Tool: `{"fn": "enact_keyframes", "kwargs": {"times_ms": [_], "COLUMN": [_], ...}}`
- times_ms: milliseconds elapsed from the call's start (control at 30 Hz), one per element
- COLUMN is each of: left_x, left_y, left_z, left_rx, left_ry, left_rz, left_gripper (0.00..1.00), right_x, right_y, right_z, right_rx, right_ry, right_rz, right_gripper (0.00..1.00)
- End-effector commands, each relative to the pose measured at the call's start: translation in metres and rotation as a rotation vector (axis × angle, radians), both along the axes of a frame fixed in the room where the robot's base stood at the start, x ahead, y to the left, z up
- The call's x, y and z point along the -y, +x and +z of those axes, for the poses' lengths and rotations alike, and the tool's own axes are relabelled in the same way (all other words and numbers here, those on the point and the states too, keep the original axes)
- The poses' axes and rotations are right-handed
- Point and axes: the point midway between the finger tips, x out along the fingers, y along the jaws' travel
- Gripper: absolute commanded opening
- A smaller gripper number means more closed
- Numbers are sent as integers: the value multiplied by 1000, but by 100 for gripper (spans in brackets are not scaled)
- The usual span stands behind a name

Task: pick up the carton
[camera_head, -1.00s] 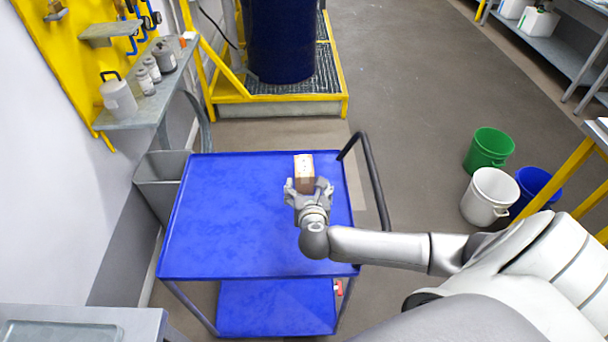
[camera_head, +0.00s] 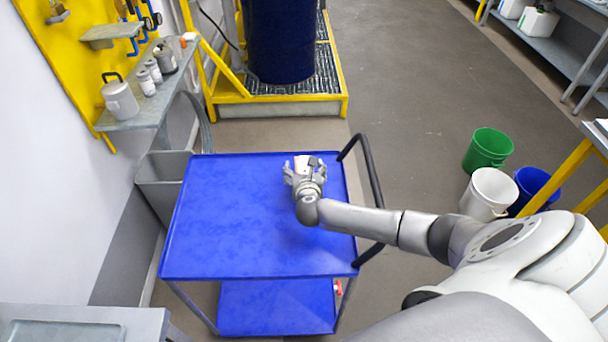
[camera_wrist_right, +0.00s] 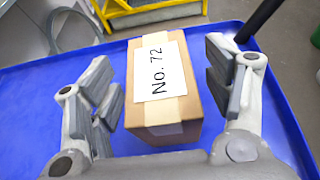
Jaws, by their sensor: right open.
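The carton (camera_wrist_right: 165,112) is a small brown box with tape and a white label reading "No. 72". It stands on the blue cart top (camera_head: 225,220), near its far right part. In the head view only part of the carton (camera_head: 302,161) shows past my right gripper (camera_head: 305,178). In the right wrist view the open fingers of my right gripper (camera_wrist_right: 168,95) are on both sides of the carton, with a gap on each side. My left gripper is not in view.
A black cart handle (camera_head: 372,190) rises at the cart's right edge. A dark blue drum (camera_head: 285,40) stands on a yellow-framed grate beyond. Green, white and blue buckets (camera_head: 490,190) are on the floor at right. The cart's left half is clear.

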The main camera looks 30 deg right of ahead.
Motion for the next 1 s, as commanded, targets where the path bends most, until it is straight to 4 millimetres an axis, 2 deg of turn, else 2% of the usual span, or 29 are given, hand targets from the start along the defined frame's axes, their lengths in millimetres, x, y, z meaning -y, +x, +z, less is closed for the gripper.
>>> {"fn": "enact_keyframes", "kwargs": {"times_ms": [100,400,800,1000], "left_x": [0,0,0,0], "left_y": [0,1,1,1], "left_z": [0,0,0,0], "left_rx": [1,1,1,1], "left_ry": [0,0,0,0], "left_rz": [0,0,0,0], "left_gripper": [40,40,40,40], "right_x": [4,4,4,4], "right_y": [7,8,8,8], "right_z": [-3,-5,-5,-4], "right_rx": [0,0,-1,1], "right_ry": [1,2,1,1], "right_rz": [0,1,1,1], "right_gripper": [74,73,21,20]}}
